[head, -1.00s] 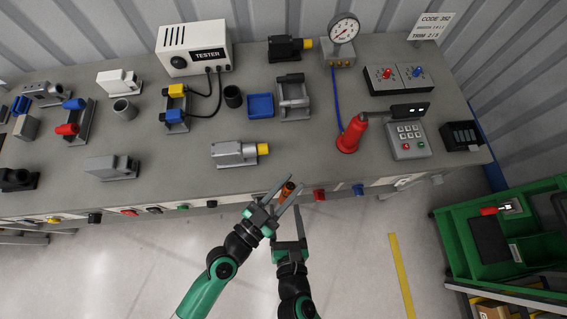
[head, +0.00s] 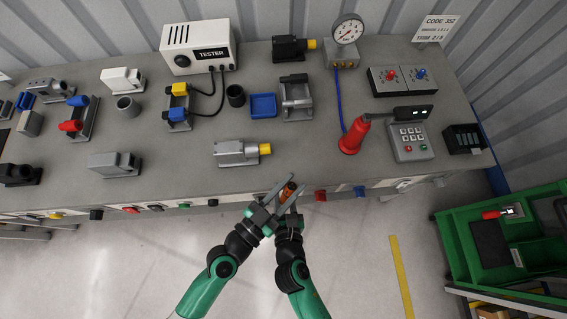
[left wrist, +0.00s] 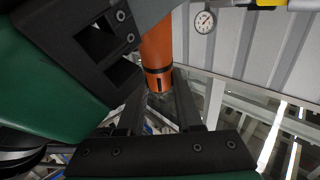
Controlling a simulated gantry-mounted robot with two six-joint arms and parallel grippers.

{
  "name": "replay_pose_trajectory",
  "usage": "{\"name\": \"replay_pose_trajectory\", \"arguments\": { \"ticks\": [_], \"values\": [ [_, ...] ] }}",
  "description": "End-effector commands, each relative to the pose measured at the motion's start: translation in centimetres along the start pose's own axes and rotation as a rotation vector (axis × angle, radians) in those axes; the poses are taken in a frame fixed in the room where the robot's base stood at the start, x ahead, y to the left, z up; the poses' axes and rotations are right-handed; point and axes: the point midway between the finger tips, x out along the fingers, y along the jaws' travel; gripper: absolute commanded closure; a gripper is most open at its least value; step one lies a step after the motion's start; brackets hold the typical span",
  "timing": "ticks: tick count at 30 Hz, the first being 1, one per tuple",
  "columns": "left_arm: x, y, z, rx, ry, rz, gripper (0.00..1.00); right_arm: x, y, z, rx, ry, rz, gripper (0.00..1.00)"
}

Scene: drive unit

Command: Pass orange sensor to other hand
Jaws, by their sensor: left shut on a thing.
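The orange sensor (head: 288,190), a small orange cylinder with a dark band, is held between the fingers of my left gripper (head: 296,182), in front of the workbench's front edge. In the left wrist view the sensor (left wrist: 156,50) rises between the left gripper's dark fingers. My right gripper (head: 292,212) is close beside and below the left one in the head view. Its green and black body (left wrist: 65,75) fills the left of the wrist view, near the sensor. Its fingers are largely hidden, so contact with the sensor cannot be told.
The grey workbench (head: 200,190) lies beyond the grippers. A grey unit with a yellow end (head: 238,152) stands near its front edge. A red handset-like tool (head: 354,135), a keypad box (head: 408,142) and a green bin (head: 450,240) are to the right.

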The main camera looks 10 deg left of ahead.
Motion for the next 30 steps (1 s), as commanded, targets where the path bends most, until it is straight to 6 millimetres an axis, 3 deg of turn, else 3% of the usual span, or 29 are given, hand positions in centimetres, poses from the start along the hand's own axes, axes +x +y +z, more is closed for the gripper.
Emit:
{"name": "replay_pose_trajectory", "arguments": {
  "ticks": [1, 3, 8, 9, 14, 24, 30],
  "values": [
    [0.0, 0.0, 0.0, 0.001, 0.001, -0.001, 1.0, 0.0, 0.0, 0.0, 0.0, 0.0, -0.001, 0.88],
    [0.0, 0.0, 0.0, 0.001, 0.001, -0.001, 1.0, 0.0, 0.0, 0.0, 0.0, 0.0, -0.001, 1.0],
    [0.0, 0.0, 0.0, 0.001, 0.001, -0.001, 1.0, 0.0, 0.0, 0.0, 0.0, 0.0, -0.001, 1.0],
    [0.0, 0.0, -0.1, 0.001, 0.001, -0.001, 0.6, 0.0, 0.0, 0.0, 0.0, -0.001, -0.001, 1.0],
    [0.0, 0.0, 0.0, 0.001, 0.001, -0.001, 0.32, 0.0, 0.0, 0.0, 0.0, -0.001, -0.001, 1.0],
    [-0.3, 0.0, 0.0, 0.0, -0.001, -0.001, 0.31, 0.0, 0.0, 0.0, 0.0, -0.001, 0.0, 1.0],
    [-3.4, -0.1, 0.2, -0.002, -0.005, -0.003, 0.31, 0.0, 0.0, 0.0, 0.0, -0.001, 0.0, 1.0]
  ]
}}
